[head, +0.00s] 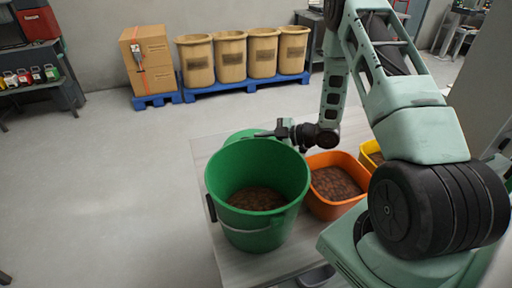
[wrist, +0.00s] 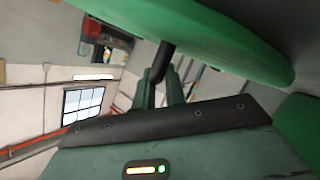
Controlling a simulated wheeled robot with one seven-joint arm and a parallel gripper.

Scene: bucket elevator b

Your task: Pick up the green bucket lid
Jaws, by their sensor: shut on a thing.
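The green bucket lid (head: 241,135) shows in the head view as a sliver behind the far rim of the green bucket (head: 250,236). In the wrist view the lid (wrist: 215,38) spans the top as a tilted green disc. My gripper (wrist: 160,78) is shut on the lid's dark stem-like handle. In the head view my gripper (head: 272,134) is at the bucket's far rim, beside the lid. The bucket is open and upright, with brown pellets inside. Most of the lid is hidden by the bucket in the head view.
The bucket stands on a light table (head: 213,150). An orange bin (head: 322,206) with brown pellets is right of it, and a yellow bin (head: 368,150) further right. Several tan barrels (head: 229,58) on blue pallets stand behind. The floor at left is clear.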

